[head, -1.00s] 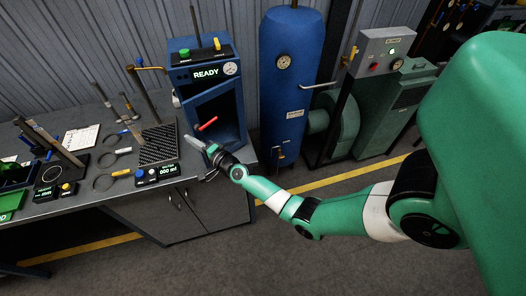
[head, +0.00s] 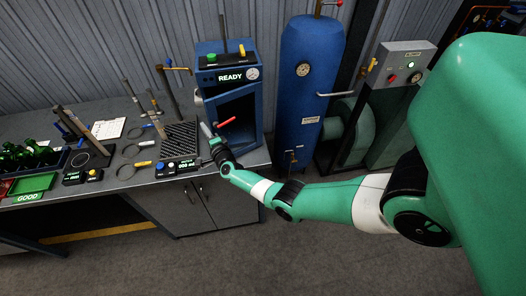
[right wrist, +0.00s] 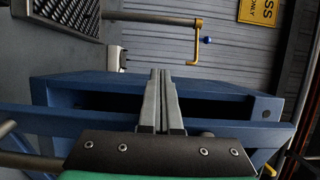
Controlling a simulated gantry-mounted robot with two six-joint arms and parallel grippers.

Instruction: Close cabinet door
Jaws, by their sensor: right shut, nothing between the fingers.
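The blue cabinet (head: 260,110) stands on the right end of the workbench, with a lit READY panel on top. Its front is open and shows a dark inside. A red handle (head: 224,122) shows in front of the opening; I cannot clearly make out the door's angle. My right gripper (head: 206,131) is at the cabinet's lower left front, beside the red handle. In the right wrist view its shut, empty fingers (right wrist: 160,90) point at blue cabinet framing (right wrist: 85,85) and cross in front of a blue bar; contact is unclear. My left gripper is not in view.
A dark mesh plate (head: 181,136) and a small control box reading 000 ml (head: 178,166) lie left of the cabinet. A blue tank (head: 310,80) stands to the right. A green GOOD tray (head: 33,184) is at the bench's left. The floor in front is clear.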

